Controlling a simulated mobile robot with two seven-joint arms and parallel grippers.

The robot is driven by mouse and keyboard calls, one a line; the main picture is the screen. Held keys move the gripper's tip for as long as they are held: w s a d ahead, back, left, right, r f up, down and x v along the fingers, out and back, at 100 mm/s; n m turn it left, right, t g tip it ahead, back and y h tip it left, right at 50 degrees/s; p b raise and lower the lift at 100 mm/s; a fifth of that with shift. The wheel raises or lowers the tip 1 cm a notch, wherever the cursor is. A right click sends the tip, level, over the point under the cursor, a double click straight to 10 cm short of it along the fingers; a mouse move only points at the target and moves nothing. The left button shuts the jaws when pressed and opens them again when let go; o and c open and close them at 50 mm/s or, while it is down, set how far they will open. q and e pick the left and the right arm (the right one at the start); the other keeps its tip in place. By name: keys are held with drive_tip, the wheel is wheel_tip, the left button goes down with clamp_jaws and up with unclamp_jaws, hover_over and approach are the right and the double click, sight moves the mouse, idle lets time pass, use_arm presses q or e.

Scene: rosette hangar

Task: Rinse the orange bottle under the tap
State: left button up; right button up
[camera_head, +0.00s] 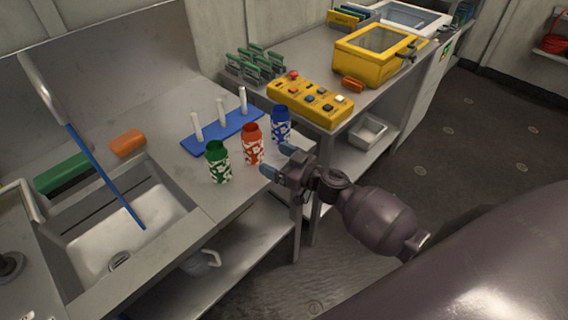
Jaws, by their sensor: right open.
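The orange bottle (252,144), with a white pattern, stands upright on the steel counter between a green bottle (217,162) and a blue bottle (280,125). My right gripper (277,161) is open and empty, just right of the orange bottle at the counter's front edge. Its fingers point toward the bottle; I cannot tell whether they touch it. The tap (42,88) rises at the left, above the sink (125,235). A thin blue bar slants from the tap's end down into the basin. My left gripper is not in view.
A blue rack with white pegs (222,131) stands behind the bottles. A green block (62,174) and an orange block (128,143) lie behind the sink. A yellow button box (310,102) and a yellow lidded case (372,56) stand on the farther bench. Floor at right is clear.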

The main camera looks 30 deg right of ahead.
sight(261, 151)
drive_tip(key=shift+w+a, duration=0.2)
drive_tip(key=shift+w, duration=0.2)
drive_tip(key=shift+x, duration=1.05)
drive_tip(key=shift+w+a, duration=0.35)
drive_tip(key=shift+w, duration=0.2)
drive_tip(key=shift+x, duration=1.4)
